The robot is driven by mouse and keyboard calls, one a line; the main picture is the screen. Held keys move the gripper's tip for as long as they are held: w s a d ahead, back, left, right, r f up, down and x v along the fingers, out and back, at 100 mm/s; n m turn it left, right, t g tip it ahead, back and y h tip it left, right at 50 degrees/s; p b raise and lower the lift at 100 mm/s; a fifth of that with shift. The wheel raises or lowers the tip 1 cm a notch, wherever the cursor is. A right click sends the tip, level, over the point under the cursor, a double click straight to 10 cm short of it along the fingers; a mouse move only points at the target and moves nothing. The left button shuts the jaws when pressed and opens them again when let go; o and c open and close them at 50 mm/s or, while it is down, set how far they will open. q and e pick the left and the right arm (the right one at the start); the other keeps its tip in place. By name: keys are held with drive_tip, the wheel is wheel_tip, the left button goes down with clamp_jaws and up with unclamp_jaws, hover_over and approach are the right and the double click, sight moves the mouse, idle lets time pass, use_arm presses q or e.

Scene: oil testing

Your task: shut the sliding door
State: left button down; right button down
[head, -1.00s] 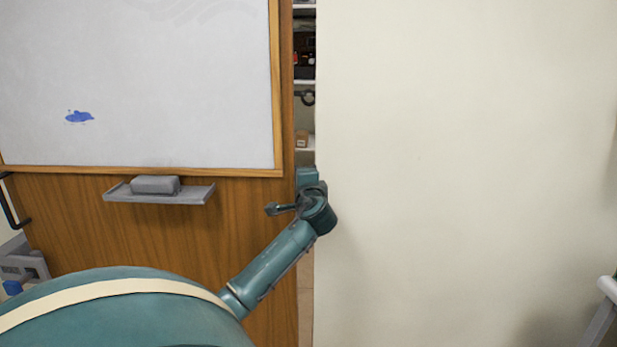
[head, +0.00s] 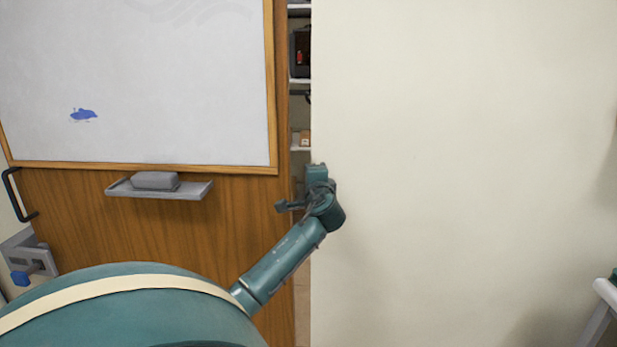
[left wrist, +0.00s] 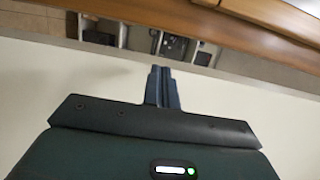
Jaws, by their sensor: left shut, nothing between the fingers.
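The sliding door (head: 170,245) is a brown wooden panel bearing a wood-framed whiteboard (head: 150,70), at the left of the head view. A narrow upright gap lies between its right edge and the pale wall (head: 460,170); shelves show through it. A black handle (head: 17,195) is near the door's left side. My left arm reaches from the lower left, its end in front of the gap and the wall edge. In the left wrist view my left gripper (left wrist: 161,72) is shut and empty, pointing toward the gap and door. Contact cannot be told. My right gripper is not in view.
A grey tray (head: 190,192) with an eraser (head: 155,181) sticks out from the door. Shelves behind the gap hold a small box (head: 304,138).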

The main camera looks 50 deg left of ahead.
use_arm(q)
drive_tip(key=b+v, duration=0.1)
drive_tip(key=v, duration=0.9)
drive_tip(key=shift+w+d, duration=0.1)
drive_tip(key=d+f+m+t+h+p, duration=0.1)
drive_tip(key=d+f+m+t+h, duration=0.25)
drive_tip(key=d+f+h, duration=1.3)
drive_tip(key=s+d+f+n+h, duration=0.1)
drive_tip(key=s+d+f+n, duration=0.1)
drive_tip(key=s+d+f, duration=0.3)
drive_tip(key=s+d+f+n+h+p, duration=0.1)
drive_tip(key=s+d+f, duration=0.4)
drive_tip(key=d, duration=0.6)
drive_tip(key=s+d+f+n+h, duration=0.1)
drive_tip(key=s+d+f+n, duration=0.2)
drive_tip(key=s+d+f, duration=0.2)
drive_tip(key=d, duration=0.3)
drive_tip(key=shift+d+g+p, duration=0.25)
drive_tip(key=shift+g+p, duration=0.1)
drive_tip(key=shift+s, duration=0.15)
